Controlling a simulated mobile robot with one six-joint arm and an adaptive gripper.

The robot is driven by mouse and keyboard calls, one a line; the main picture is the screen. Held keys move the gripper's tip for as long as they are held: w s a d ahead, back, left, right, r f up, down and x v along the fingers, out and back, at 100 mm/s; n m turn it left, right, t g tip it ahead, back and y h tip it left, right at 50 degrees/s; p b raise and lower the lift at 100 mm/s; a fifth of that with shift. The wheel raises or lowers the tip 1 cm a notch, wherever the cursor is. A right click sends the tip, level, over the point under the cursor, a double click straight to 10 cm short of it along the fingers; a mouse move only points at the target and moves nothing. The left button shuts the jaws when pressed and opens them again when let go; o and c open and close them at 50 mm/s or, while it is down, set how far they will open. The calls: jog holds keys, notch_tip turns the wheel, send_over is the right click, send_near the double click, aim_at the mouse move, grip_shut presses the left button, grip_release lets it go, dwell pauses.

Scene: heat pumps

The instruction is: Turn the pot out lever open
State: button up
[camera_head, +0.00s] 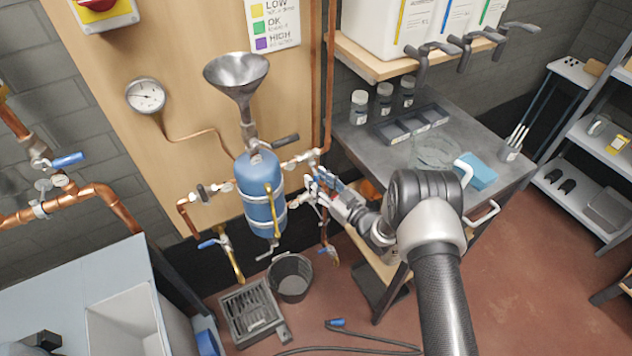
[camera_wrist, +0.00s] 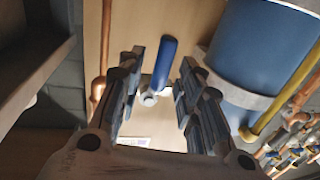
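The blue pot (camera_head: 260,190) hangs on the wooden board under a metal funnel (camera_head: 238,78). Copper pipes with valves join it on both sides. My gripper (camera_head: 318,181) is just right of the pot, at the right-hand valves. In the wrist view, my gripper (camera_wrist: 160,82) is open, with its two fingers apart. A blue lever (camera_wrist: 165,62) on a silver valve stub (camera_wrist: 149,97) shows between them, apart from both fingers. In the head view my gripper largely hides this lever. No label shows which lever is the pot out one.
The grey bench (camera_head: 375,150) is to the right. Another blue lever (camera_head: 212,243) is at lower left of the pot. The pot also fills the wrist view's upper right (camera_wrist: 262,45).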

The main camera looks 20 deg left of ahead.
jog(key=shift+x, duration=0.75)
jog(key=shift+c, duration=0.4)
grip_shut()
